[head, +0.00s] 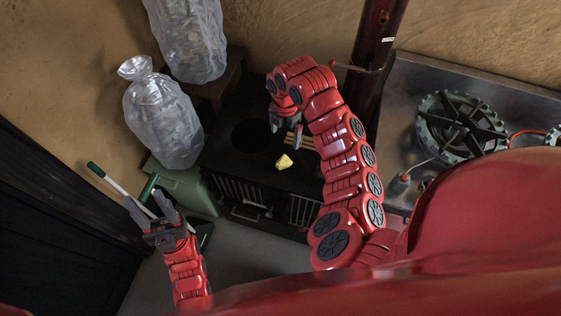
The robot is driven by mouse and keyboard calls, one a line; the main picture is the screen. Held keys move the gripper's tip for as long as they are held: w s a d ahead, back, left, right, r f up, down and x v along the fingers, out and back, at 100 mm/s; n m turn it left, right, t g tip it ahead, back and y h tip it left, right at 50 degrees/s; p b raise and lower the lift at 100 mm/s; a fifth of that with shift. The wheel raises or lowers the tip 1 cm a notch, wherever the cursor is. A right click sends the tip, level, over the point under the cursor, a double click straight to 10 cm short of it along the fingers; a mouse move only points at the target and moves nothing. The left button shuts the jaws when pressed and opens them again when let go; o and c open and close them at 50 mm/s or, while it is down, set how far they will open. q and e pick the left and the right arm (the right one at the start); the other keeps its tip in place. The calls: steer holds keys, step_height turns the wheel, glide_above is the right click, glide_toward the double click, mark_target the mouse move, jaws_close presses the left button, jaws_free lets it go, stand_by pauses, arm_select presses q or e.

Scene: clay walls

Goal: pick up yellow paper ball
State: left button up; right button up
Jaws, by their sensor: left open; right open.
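The yellow paper ball (284,162) is small and crumpled. It lies on the dark top of a stove (235,158), near its front edge. My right gripper (285,137) is open just behind the ball, above the stove top, with its fingers pointing down. It looks empty and apart from the ball.
Bulging clear plastic bags (163,120) stand left of and behind the stove. A green container (185,185) and green-handled tools (105,177) are at the left. A dark red pipe (378,45) rises behind.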

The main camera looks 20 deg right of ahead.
steer(key=b, duration=0.3)
glide_above(284, 159)
step_height(284, 159, down, 10)
steer(key=shift+s+r, duration=0.1)
steer(key=shift+r, duration=0.05)
steer(key=shift+f, duration=0.7)
step_height(284, 159, down, 4)
steer(key=shift+r+p, duration=0.1)
steer(key=shift+p, duration=1)
steer(key=shift+f, duration=0.55)
steer(key=c, duration=1.4)
steer(key=shift+r, duration=0.1)
